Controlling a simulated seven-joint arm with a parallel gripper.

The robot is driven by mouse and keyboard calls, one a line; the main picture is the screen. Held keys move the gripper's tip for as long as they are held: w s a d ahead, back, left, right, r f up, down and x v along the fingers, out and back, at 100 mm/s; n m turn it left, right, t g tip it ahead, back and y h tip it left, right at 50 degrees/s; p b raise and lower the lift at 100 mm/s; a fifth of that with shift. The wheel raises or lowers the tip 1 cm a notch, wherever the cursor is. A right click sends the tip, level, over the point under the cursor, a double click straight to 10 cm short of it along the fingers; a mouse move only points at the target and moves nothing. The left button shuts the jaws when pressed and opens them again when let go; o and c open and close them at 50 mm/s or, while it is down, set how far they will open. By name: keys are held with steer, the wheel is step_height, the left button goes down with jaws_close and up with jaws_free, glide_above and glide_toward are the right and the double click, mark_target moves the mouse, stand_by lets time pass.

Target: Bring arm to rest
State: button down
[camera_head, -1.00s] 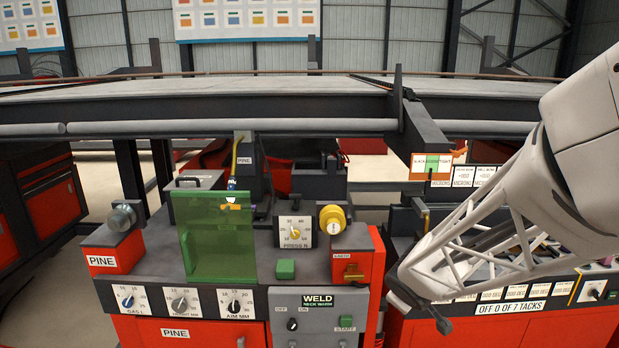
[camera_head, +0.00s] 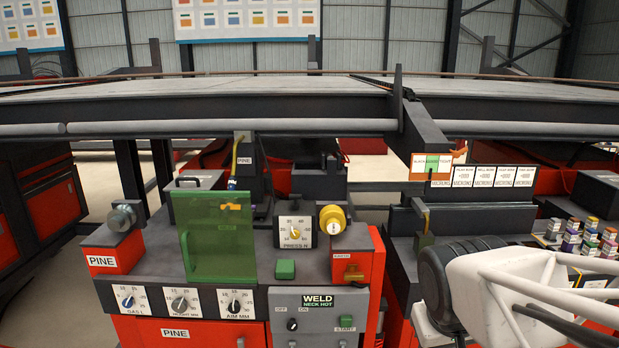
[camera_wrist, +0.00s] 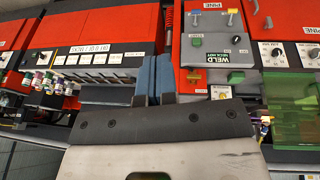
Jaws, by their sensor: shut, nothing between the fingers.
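My gripper (camera_wrist: 153,66) shows in the wrist view with its two blue fingers closed together and nothing between them. Its fingertips appear over the dark gap between the two red consoles and touch nothing that I can see. In the head view my arm fills the lower right, its pale lattice link and dark round joint in front of the right console. The fingers cannot be made out there. The welding console (camera_head: 155,265) with its green shield (camera_head: 215,240) stands left of my arm. It also shows upside down in the wrist view (camera_wrist: 217,70).
A long grey beam table (camera_head: 230,115) runs across behind the consoles. Several small coloured stacks (camera_head: 590,240) stand at the right.

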steer(key=shift+m+g+y, duration=0.4)
steer(key=shift+m+y, duration=0.1)
steer(key=shift+y, duration=0.1)
steer(key=s, duration=0.1)
steer(key=s+a, duration=0.1)
steer(key=s, duration=0.1)
steer(key=s+a+r, duration=0.1)
steer(key=s, duration=0.1)
steer(key=shift+r, duration=0.1)
stand_by(3.0)
